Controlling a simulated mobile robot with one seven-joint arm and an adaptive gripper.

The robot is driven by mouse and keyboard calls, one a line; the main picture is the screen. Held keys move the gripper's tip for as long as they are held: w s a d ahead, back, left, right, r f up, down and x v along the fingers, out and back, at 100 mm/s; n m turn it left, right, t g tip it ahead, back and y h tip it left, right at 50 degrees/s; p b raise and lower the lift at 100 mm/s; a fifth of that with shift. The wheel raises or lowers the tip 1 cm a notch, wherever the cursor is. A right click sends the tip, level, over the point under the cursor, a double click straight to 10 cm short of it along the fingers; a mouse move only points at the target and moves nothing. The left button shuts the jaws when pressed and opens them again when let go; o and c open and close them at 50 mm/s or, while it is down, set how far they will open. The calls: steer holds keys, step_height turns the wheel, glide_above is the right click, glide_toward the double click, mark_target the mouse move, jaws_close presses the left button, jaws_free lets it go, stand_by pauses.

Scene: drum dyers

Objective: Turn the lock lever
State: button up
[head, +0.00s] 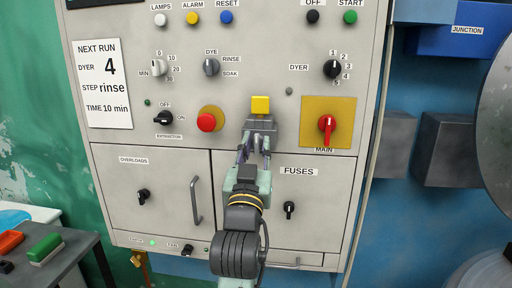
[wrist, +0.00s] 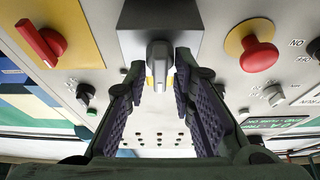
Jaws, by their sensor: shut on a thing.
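The grey lock lever (wrist: 160,52) sticks out of a grey housing (wrist: 190,16) in the wrist view, with small yellow parts beside its lower end. My gripper (wrist: 160,72) is shut on the lever, one dark ridged finger pad on each side. In the head view my gripper (head: 255,148) reaches up to the housing (head: 262,126), which has a yellow block (head: 260,104) at its top. The lever itself is hard to make out there, behind my fingers.
A red push button (head: 206,122) sits close left of the housing. The red MAIN switch (head: 327,124) on its yellow plate is close right. Below are the OVERLOADS and FUSES doors, with a bar handle (head: 196,201) left of my arm and a black FUSES knob (head: 289,209) right.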

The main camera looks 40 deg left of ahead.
steer(key=shift+b, duration=0.3)
jaws_close()
steer(key=shift+f+m+h+b, duration=0.15)
steer(key=shift+m+h+b, duration=0.35)
steer(key=shift+m, duration=0.4)
steer(key=m+h+b, duration=0.1)
steer(key=m, duration=0.1)
steer(key=m+t+h+b, duration=0.1)
steer(key=m+b, duration=0.1)
steer(key=shift+m, duration=0.4)
steer(key=m+h+b, duration=0.1)
steer(key=m+b, duration=0.1)
steer(key=m, duration=0.1)
steer(key=m+h+b, duration=0.2)
steer(key=m, duration=0.2)
steer(key=shift+h, duration=0.3)
steer(key=m+b, duration=0.1)
steer(key=m, duration=0.1)
steer(key=m+g+h, duration=0.1)
steer(key=m, duration=0.1)
steer(key=shift+h+b, duration=0.3)
steer(key=shift+b, duration=0.05)
steer(key=shift+m+g+h, duration=0.3)
steer(key=shift+m+g, duration=0.5)
steer(key=shift+m, duration=1.6)
